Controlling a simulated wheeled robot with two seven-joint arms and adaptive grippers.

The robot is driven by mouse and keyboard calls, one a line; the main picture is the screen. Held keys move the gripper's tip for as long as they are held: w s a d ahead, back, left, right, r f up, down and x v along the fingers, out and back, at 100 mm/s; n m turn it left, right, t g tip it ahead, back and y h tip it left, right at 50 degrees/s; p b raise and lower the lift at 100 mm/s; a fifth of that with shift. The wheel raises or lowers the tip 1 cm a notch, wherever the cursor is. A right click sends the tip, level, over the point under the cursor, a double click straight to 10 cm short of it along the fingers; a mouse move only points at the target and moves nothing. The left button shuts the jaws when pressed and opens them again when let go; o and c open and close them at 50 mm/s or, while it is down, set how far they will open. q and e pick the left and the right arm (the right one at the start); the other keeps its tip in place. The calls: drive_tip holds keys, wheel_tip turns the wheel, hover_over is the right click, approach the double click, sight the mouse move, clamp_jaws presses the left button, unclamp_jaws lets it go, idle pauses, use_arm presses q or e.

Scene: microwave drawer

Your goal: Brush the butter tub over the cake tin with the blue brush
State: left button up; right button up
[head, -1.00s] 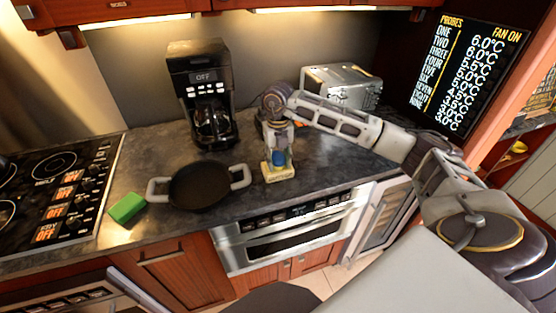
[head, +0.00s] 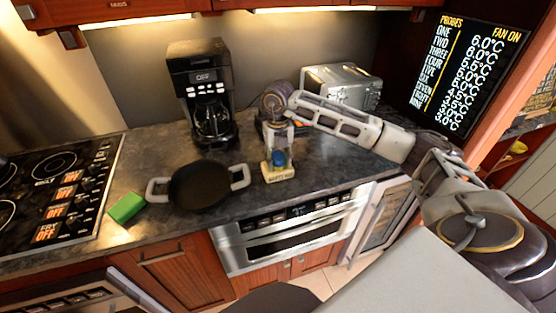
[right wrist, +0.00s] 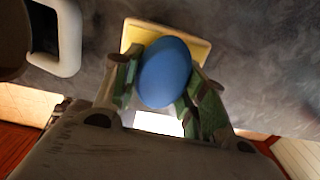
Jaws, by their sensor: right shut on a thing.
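The blue brush (head: 279,158) shows as a rounded blue top. My right gripper (head: 277,150) is shut on it from above. In the right wrist view the blue brush (right wrist: 165,72) sits between the two green-padded fingers (right wrist: 160,95). Directly below is the small yellow butter tub (head: 279,174), on the counter near its front edge; its rim also shows in the right wrist view (right wrist: 138,35). The brush's lower end is hidden, so I cannot tell whether it touches the butter. The round black cake tin (head: 200,184) with two grey handles stands left of the tub. My left gripper is out of view.
A green sponge (head: 126,207) lies left of the tin, beside the cooktop (head: 60,185). A coffee maker (head: 205,95) stands behind the tin, and a toaster (head: 342,88) at the back right behind my arm. Counter between tin and tub is clear.

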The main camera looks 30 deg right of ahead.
sight(278, 157)
drive_tip(key=shift+r+p, duration=2.15)
drive_tip(key=shift+r, duration=1.35)
drive_tip(key=shift+s+f, duration=0.1)
